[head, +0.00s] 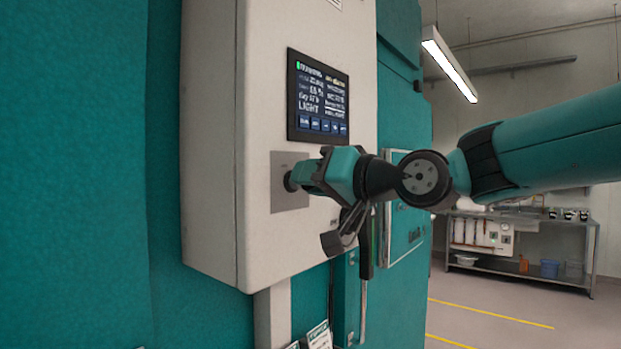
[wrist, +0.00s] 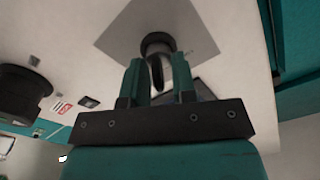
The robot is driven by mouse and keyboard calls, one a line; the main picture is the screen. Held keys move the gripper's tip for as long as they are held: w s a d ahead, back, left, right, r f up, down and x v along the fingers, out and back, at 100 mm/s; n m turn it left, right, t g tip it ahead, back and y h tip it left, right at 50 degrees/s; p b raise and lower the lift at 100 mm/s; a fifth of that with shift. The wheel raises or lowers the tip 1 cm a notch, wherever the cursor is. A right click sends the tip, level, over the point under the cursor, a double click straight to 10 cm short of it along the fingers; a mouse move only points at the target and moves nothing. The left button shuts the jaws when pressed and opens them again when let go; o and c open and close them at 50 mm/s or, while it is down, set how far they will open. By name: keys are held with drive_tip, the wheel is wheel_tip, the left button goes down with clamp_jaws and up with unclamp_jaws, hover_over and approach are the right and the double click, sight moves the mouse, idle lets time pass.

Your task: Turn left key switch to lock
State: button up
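The key switch (wrist: 158,42) has a dark round collar on a square grey plate (head: 290,195), which sits on the front of a white control box (head: 215,150). My gripper (head: 305,179) is right at the plate in the head view and covers most of the switch. In the wrist view, the two teal fingers of my gripper (wrist: 158,80) stand on either side of a dark key (wrist: 156,72) that sticks out from the collar. I cannot tell whether the fingers press on the key. The lock marking is not readable.
A lit screen (head: 318,97) is just above the plate. A dark round part (wrist: 25,90) shows at the left in the wrist view. Teal cabinet walls (head: 75,180) flank the box. A metal shelf (head: 520,270) stands far right, with open floor before it.

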drive_tip(key=shift+f+b, duration=0.1)
drive_tip(key=shift+b, duration=0.25)
drive_tip(key=n+b, duration=0.1)
drive_tip(key=b, duration=0.1)
drive_tip(key=shift+f+n+b, duration=0.2)
drive_tip(key=shift+n+b, duration=0.2)
drive_tip(key=n+b, duration=0.3)
drive_tip(key=b, duration=0.2)
drive_tip(key=shift+s+a+n, duration=0.1)
drive_tip(key=shift+n, duration=0.2)
drive_tip(key=n+b, duration=0.4)
drive_tip(key=shift+s+r, duration=0.1)
drive_tip(key=shift+a+r+n+b, duration=0.1)
drive_tip(key=shift+r+n+b, duration=0.05)
drive_tip(key=shift+n+b, duration=1)
drive_tip(key=shift+n, duration=0.25)
drive_tip(key=o, duration=0.6)
